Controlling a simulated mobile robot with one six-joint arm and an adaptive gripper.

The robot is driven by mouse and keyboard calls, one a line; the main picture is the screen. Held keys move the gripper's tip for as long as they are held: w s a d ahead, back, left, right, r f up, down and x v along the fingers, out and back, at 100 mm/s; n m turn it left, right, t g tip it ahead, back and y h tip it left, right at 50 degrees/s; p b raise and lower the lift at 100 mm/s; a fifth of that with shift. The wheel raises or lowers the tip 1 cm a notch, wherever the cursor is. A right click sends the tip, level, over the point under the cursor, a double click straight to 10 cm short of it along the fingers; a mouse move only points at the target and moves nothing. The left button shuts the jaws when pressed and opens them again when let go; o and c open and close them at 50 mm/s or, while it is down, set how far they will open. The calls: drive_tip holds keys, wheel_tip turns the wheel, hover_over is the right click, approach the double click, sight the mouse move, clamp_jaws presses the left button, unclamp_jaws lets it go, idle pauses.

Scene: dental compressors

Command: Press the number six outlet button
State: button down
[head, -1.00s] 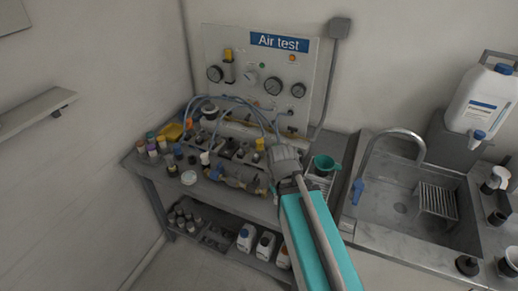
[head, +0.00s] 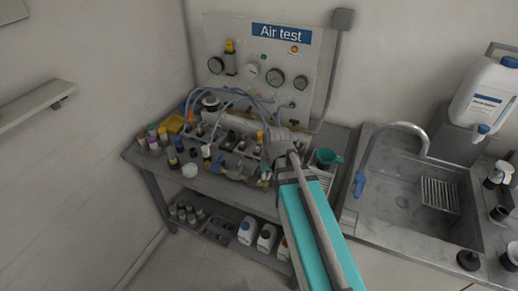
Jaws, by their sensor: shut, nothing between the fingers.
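My gripper (head: 268,150) reaches over the bench at the right end of a row of dark fittings with hoses (head: 228,138). It is shut and seems empty, with its tips small and partly lost against the equipment. The grey "Air test" panel (head: 240,90) stands upright behind, with gauges, a green lamp (head: 263,57) and an orange lamp (head: 295,49). I cannot make out outlet numbers, so the number six button cannot be told apart. My gripper and arm hide part of the right end of the row. Contact with anything cannot be told.
Small bottles (head: 152,138) and a white round dish (head: 190,171) are at the bench's left. A green funnel (head: 326,158) stands right of my gripper. Beyond it is a sink (head: 400,200) with a curved tap (head: 398,130). White jugs (head: 266,236) are on the lower shelf.

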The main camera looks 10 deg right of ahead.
drive_tip(key=w+r+m+t+y, duration=0.1)
drive_tip(key=w+t+y, duration=0.15)
drive_tip(key=w, duration=0.95)
wheel_tip(320, 180, up, 4)
drive_tip(key=f+m+t, duration=0.1)
drive_tip(key=m+t, duration=0.1)
drive_tip(key=t, duration=0.2)
hover_over(258, 149)
drive_tip(key=shift+r+y+b, duration=0.25)
drive_tip(key=shift+y+b, duration=0.1)
drive_tip(key=shift+f, duration=0.1)
wheel_tip(258, 149, down, 9)
drive_tip(key=b, duration=0.8)
drive_tip(key=shift+b, duration=0.4)
drive_tip(key=shift+f+b, duration=0.75)
drive_tip(key=shift+b, duration=0.15)
idle(0.7)
drive_tip(key=shift+r, duration=0.15)
drive_tip(key=shift+w+r+p, duration=0.1)
drive_tip(key=shift+r+p, duration=0.7)
drive_tip(key=shift+p, duration=0.15)
